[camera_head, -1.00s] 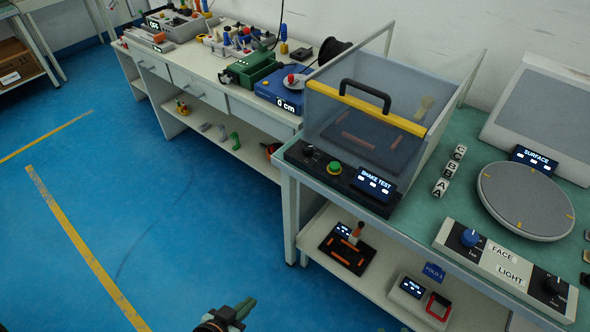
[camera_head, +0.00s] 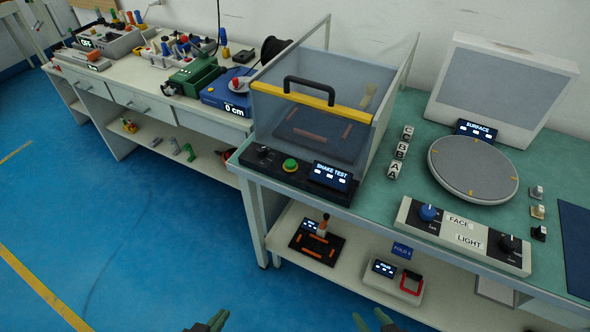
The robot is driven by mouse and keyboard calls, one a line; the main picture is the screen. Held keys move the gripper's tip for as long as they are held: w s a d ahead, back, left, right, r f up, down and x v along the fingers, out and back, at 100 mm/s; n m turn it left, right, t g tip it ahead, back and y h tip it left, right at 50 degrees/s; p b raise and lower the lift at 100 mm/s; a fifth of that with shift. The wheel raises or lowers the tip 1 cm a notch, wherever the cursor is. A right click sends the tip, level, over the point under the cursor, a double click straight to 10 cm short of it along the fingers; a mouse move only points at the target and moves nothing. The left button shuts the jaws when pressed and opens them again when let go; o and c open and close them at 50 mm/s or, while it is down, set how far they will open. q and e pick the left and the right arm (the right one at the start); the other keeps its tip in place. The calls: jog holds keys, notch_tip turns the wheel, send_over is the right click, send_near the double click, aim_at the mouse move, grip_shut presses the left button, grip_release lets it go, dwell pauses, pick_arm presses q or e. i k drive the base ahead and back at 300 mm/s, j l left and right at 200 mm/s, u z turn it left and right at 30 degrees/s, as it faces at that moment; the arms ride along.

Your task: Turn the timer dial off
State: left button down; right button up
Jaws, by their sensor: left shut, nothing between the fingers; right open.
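The shake test machine (camera_head: 262,185) stands at the table's front left corner, with a small black dial (camera_head: 262,151), a green button (camera_head: 290,165) and a lit display (camera_head: 331,176) on its front panel. A grey panel (camera_head: 465,232) marked FACE and LIGHT carries a blue dial (camera_head: 428,212) and a black dial (camera_head: 508,243). I cannot read which dial is the timer. My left gripper (camera_head: 218,320) is shut and empty at the bottom edge, mostly cut off. My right gripper (camera_head: 371,320) is open and empty at the bottom edge. Both are apart from all dials.
A round turntable (camera_head: 473,168) and stacked letter blocks (camera_head: 400,152) stand on the green tabletop. The shelf below holds a black board (camera_head: 316,250) and a display box (camera_head: 393,282). Another bench (camera_head: 215,116) with equipment is at the left. Blue floor (camera_head: 130,240) is clear at left.

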aim_at(261, 150)
jog(key=i+j+z, duration=0.1)
jog(key=j, duration=0.5)
jog(key=i+j+z, duration=0.1)
jog(key=j, duration=0.45)
jog(key=i+j, duration=0.2)
jog(key=j, duration=0.4)
jog(key=i+j+z, duration=0.15)
jog(key=j, duration=0.45)
jog(key=j+z, duration=0.1)
jog(key=j, duration=0.5)
